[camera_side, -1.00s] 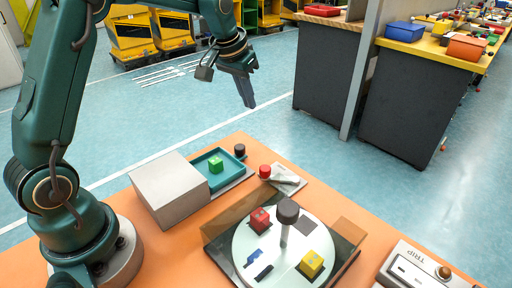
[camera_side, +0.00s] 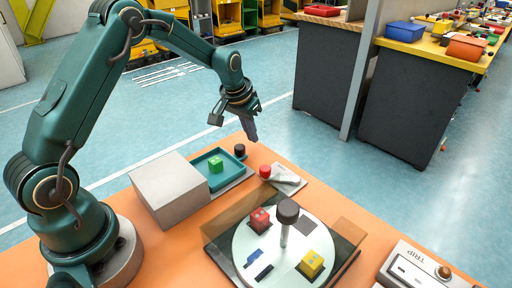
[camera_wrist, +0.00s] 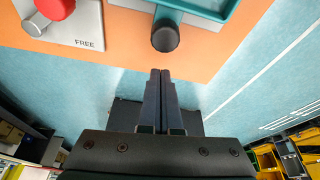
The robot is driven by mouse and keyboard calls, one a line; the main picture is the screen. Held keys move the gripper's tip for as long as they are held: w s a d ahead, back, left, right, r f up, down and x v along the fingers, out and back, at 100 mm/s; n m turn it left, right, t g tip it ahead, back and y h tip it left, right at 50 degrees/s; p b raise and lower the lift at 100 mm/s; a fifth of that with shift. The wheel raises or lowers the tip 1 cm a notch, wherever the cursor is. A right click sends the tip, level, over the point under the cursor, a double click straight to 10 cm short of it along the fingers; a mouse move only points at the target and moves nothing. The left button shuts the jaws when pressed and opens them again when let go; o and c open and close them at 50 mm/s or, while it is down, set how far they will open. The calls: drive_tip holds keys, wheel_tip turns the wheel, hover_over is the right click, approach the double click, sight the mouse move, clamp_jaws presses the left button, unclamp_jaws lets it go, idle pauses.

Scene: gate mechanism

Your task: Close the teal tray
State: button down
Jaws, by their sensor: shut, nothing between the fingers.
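The teal tray (camera_side: 234,178) sticks out from the grey box (camera_side: 172,190), with a green cube (camera_side: 216,165) lying in it. A black knob (camera_side: 240,150) is at the tray's far outer end. In the wrist view the knob (camera_wrist: 165,37) sits at the tray's edge, and part of the tray (camera_wrist: 208,8) shows at the top. My gripper (camera_side: 253,138) points down just beyond the knob, on its right in the side view, apart from it. In the wrist view my gripper (camera_wrist: 160,74) has its fingers together with nothing between them.
A red knob with a lever stands on a plate (camera_side: 289,180) marked FREE, close to the tray. A turntable (camera_side: 255,262) with a red cube, a yellow cube and a black-topped post is nearer the camera. A TRIP box (camera_side: 420,270) is at right.

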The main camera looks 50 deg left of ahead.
sight(225, 163)
drive_tip(key=shift+s+d, duration=0.15)
drive_tip(key=shift+s, duration=1)
drive_tip(key=shift+s, duration=0.1)
drive_tip(key=shift+s, duration=4)
